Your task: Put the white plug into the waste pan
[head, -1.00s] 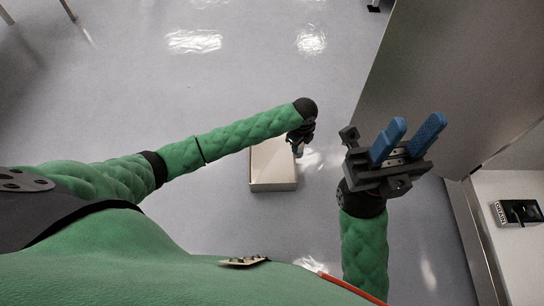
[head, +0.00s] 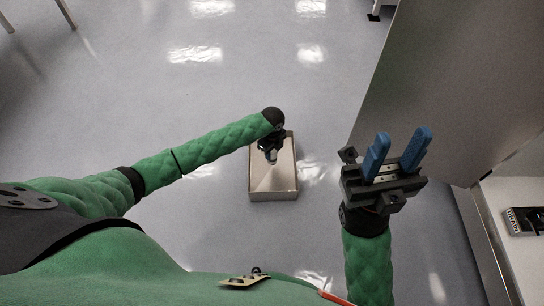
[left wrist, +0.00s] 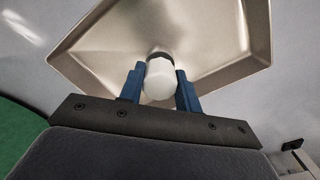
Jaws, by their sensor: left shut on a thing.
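The white plug (left wrist: 160,80) is between the blue fingers of my left gripper (left wrist: 160,88) in the left wrist view, with a dark ring at its far end. My left gripper is shut on it. In the head view my left gripper (head: 271,154) is over the far part of the waste pan (head: 272,181), and the plug cannot be made out there. The pan is a shallow metal tray on the floor, and its rim (left wrist: 82,62) also shows beyond the plug in the left wrist view. My right gripper (head: 395,160) is open and empty, well to the right of the pan.
A large grey metal panel (head: 455,90) stands at the right. A small dark device (head: 524,220) lies on a pale surface at the lower right. The floor (head: 240,85) around the pan is clear.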

